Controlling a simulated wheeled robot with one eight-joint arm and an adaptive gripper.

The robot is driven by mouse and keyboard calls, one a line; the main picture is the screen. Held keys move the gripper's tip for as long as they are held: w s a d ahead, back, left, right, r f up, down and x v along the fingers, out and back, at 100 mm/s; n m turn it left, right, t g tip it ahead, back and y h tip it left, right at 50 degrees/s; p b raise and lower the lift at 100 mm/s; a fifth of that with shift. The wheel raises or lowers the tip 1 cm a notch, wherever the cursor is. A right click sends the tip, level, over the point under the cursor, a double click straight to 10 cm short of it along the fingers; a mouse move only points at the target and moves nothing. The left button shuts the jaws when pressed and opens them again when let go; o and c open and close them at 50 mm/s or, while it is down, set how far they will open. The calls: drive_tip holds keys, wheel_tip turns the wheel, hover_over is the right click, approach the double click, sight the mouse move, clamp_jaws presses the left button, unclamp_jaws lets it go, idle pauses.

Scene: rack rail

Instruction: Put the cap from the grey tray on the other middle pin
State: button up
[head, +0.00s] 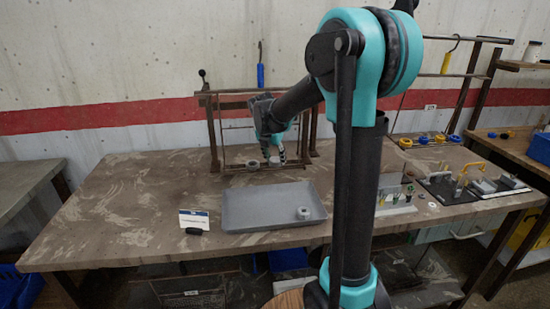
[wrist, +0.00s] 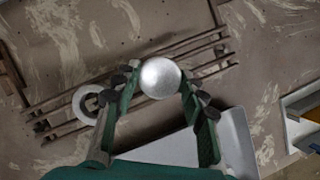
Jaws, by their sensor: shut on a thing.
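My gripper (head: 275,157) is at the rack rail (head: 235,172) at the back of the table. In the wrist view its fingers (wrist: 158,88) are closed around the sides of a round silvery cap (wrist: 160,78), seen from above, over the dark parallel bars of the rail (wrist: 205,55). Whether the cap touches a pin is hidden. A pale ring-shaped piece (wrist: 87,103) sits on the rail to the left of the held cap; it also shows in the head view (head: 252,165).
A dark upright frame (head: 213,130) stands around the rail. A small white card (head: 194,219) stands left of the tray. Fixtures with small parts (head: 440,189) fill the table's right side. The table's left part is clear.

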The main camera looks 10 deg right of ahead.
drive_tip(key=o, duration=1.1)
drive_tip(key=shift+o, duration=0.2)
drive_tip(key=shift+r, duration=0.1)
